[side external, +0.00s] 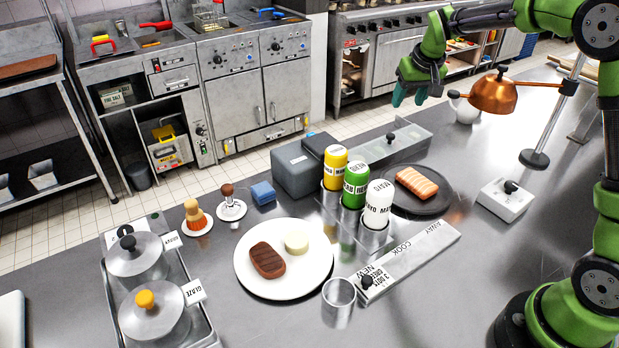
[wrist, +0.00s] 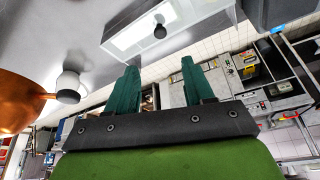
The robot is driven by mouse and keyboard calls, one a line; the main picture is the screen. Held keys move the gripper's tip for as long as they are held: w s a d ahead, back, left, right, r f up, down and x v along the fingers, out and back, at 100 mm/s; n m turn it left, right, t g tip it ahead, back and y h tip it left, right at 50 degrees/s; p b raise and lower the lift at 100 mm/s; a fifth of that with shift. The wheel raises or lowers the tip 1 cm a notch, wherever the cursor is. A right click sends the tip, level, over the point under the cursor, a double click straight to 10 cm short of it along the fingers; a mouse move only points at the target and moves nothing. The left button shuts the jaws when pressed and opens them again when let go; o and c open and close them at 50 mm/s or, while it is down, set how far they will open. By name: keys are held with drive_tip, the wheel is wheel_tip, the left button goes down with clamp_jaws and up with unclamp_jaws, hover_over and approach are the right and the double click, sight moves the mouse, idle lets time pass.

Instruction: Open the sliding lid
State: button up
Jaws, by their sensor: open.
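A long grey box with a flat lid (side external: 410,138) stands at the back of the steel counter, behind the bottles. A black knob (side external: 390,137) stands up from the lid. In the wrist view the lid (wrist: 130,38) lies ahead of my fingers, at the top, with its knob (wrist: 160,31) roughly in line with the gap between them. The lid appears closed. My gripper (side external: 409,97) is open and empty, above and behind the box, apart from the knob. Its two teal fingers are spread in the wrist view (wrist: 159,64).
A copper lamp (side external: 494,95) and a white pot (side external: 466,110) are close right of my gripper. Yellow (side external: 335,168), green (side external: 355,184) and white (side external: 378,205) bottles stand before the box. A dark plate (side external: 430,204) holds salmon. A small knobbed white box (side external: 500,203) sits right.

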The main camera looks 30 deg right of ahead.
sight(391, 135)
drive_tip(key=x, duration=1.4)
drive_tip(key=shift+r, duration=0.1)
clamp_jaws()
